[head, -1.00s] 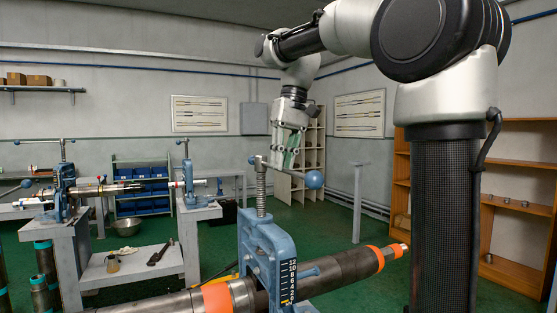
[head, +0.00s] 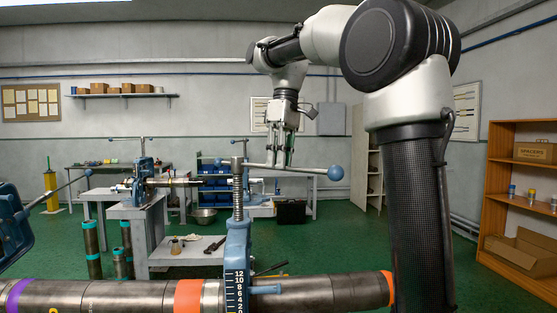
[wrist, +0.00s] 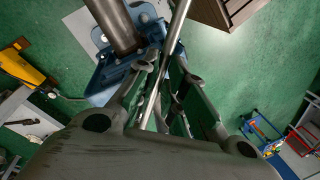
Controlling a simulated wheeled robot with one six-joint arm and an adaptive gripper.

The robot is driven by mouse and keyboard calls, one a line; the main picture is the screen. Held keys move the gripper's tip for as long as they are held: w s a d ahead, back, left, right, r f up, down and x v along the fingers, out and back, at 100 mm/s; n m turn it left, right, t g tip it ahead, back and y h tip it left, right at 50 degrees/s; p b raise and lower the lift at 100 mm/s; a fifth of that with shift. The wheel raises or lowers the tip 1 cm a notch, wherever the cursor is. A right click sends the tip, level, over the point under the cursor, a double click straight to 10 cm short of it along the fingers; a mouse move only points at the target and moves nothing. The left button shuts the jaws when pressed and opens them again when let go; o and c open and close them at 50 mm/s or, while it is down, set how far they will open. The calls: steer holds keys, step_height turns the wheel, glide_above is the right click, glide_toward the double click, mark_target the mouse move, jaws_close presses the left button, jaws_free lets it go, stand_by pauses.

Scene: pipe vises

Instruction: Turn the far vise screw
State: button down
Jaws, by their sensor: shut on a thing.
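A blue vise (head: 238,250) stands upright on the pipe in the middle foreground of the head view. Its threaded screw (head: 238,195) rises from the top. A steel handle bar (head: 310,170) crosses the screw's head and ends in a blue ball (head: 335,173) at the right. My gripper (head: 280,162) points down and is shut on the bar between the screw and the ball. In the wrist view the bar (wrist: 180,22) runs between the fingers, and part of the blue vise (wrist: 115,75) shows behind them. The contact on the bar is partly hidden by the fingers.
A long pipe (head: 130,296) with coloured bands runs across the bottom of the head view. Another blue vise (head: 12,228) with a handle is cut off at the left edge. Workbenches with smaller vises stand behind. A wooden shelf (head: 493,190) is at the right.

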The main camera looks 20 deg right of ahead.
steer(key=shift+w+d+f+n+g, duration=0.15)
steer(key=shift+w+d+n, duration=0.4)
steer(key=shift+d+n, duration=0.1)
steer(key=shift+w+d+f+n+g, duration=0.1)
steer(key=shift+w+d+n+g, duration=0.05)
steer(key=shift+w+d+n, duration=0.45)
steer(key=c, duration=1.7)
jaws_free()
steer(key=shift+w, duration=0.1)
steer(key=shift+o, duration=1)
steer(key=shift+r, duration=0.1)
